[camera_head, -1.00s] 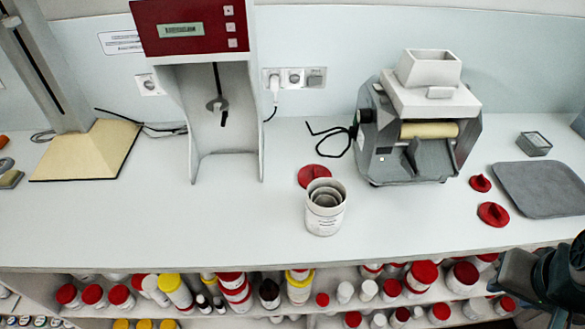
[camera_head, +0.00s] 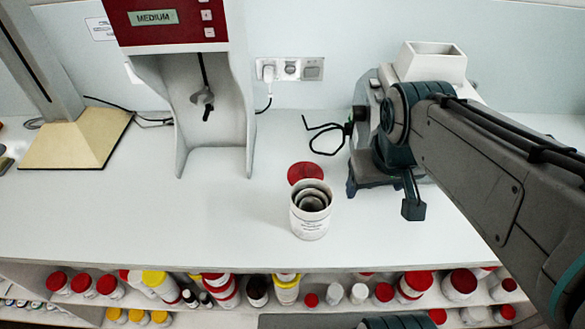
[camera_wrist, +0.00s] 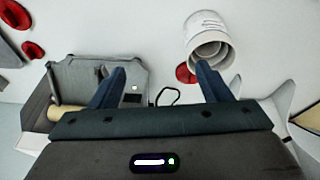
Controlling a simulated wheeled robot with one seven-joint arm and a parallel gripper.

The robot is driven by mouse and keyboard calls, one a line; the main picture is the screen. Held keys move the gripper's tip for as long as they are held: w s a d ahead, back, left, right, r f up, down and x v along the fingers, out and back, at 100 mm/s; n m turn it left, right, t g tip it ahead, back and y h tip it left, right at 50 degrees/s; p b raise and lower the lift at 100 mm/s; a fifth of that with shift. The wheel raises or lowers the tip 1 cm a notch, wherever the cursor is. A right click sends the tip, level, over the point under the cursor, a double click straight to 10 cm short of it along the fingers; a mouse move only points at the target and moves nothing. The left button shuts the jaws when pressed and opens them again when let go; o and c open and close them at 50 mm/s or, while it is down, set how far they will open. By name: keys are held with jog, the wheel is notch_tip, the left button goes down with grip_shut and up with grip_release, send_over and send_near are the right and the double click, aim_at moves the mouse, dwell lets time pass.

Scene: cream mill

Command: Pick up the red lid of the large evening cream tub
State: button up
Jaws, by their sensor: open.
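A white tub (camera_head: 309,222) with smaller cups nested inside stands upright on the counter. A round red lid (camera_head: 305,172) lies just behind it, its near edge covered by the tub. In the wrist view the tub (camera_wrist: 206,24) is at upper right, and the red lid (camera_wrist: 183,74) beside it is partly hidden by my right finger. Two other red lids (camera_wrist: 32,50) (camera_wrist: 14,14) lie at the upper left there. I cannot read which tub each lid fits. My gripper (camera_wrist: 160,70) is open and empty, above the counter to the right of the lid in the head view.
A roller mill (camera_head: 430,62) stands behind my arm, partly covered by it. A mixer with a red panel (camera_head: 168,18) reading "MEDIUM" stands at the left. A black cable (camera_head: 318,140) lies between them. Shelves of jars (camera_head: 225,290) are below the counter's front edge. The left front counter is clear.

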jog(key=w+a+f+n+g+h+b, duration=0.1)
jog(key=w+a+f+n+b, duration=0.1)
jog(key=w+a+n, duration=0.3)
jog(key=w+f+n+g+b, duration=0.1)
jog(key=w+f+n+b, duration=0.15)
jog(key=w, duration=0.55)
jog(key=n+g+h+b, duration=0.1)
jog(key=n+h+b, duration=0.25)
jog(key=n, duration=0.55)
send_near(305, 169)
jog(key=shift+w+d+f, duration=0.25)
jog(key=shift+w+f, duration=0.1)
jog(key=shift+f, duration=0.4)
jog(key=shift+y, duration=0.25)
jog(key=x, duration=0.7)
jog(key=shift+s+d+r, duration=0.1)
jog(key=shift+s+d, duration=0.2)
jog(key=shift+s, duration=0.05)
jog(key=c, duration=1.1)
